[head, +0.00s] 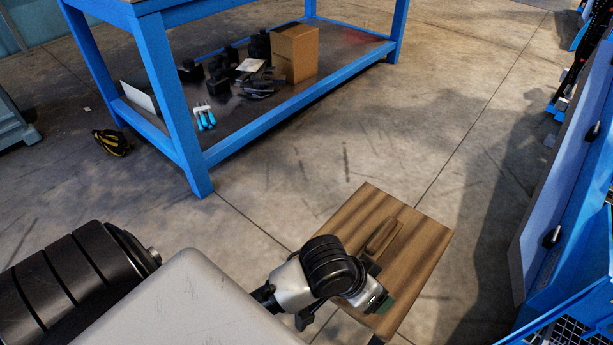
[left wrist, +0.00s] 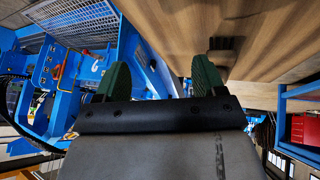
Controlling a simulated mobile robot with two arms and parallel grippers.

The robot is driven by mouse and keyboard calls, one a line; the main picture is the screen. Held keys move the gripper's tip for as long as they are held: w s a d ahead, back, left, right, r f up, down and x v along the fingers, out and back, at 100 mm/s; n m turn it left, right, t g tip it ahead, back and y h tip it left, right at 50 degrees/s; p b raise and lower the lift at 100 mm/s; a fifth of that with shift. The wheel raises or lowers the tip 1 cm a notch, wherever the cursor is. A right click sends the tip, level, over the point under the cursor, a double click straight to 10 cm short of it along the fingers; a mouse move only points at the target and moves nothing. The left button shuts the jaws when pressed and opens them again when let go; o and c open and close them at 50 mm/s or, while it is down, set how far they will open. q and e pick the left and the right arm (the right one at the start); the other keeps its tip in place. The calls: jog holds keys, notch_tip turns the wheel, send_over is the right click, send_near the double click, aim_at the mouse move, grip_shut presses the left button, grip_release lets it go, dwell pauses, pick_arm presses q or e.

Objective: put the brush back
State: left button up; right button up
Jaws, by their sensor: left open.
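A small wooden stool or table (head: 420,235) stands at lower right in the head view. A wooden surface (left wrist: 240,30) fills the upper right there. My right gripper is not in view.
A blue workbench (head: 182,100) stands behind, with a cardboard box (head: 295,53), black items and blue-handled tools (head: 205,117) on its lower shelf. A yellow-black object (head: 112,142) lies on the floor. Blue equipment (head: 570,250) borders the right. Floor between is clear.

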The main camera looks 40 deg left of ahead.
pick_arm(q)
jog(key=s+a+n+t+y, duration=0.1)
jog(key=s+a+y, duration=0.2)
jog(key=s+a, duration=0.4)
jog(key=shift+s+a+f, duration=0.3)
jog(key=shift+a+f, duration=0.1)
jog(key=shift+a, duration=0.65)
jog(key=shift+c, duration=0.5)
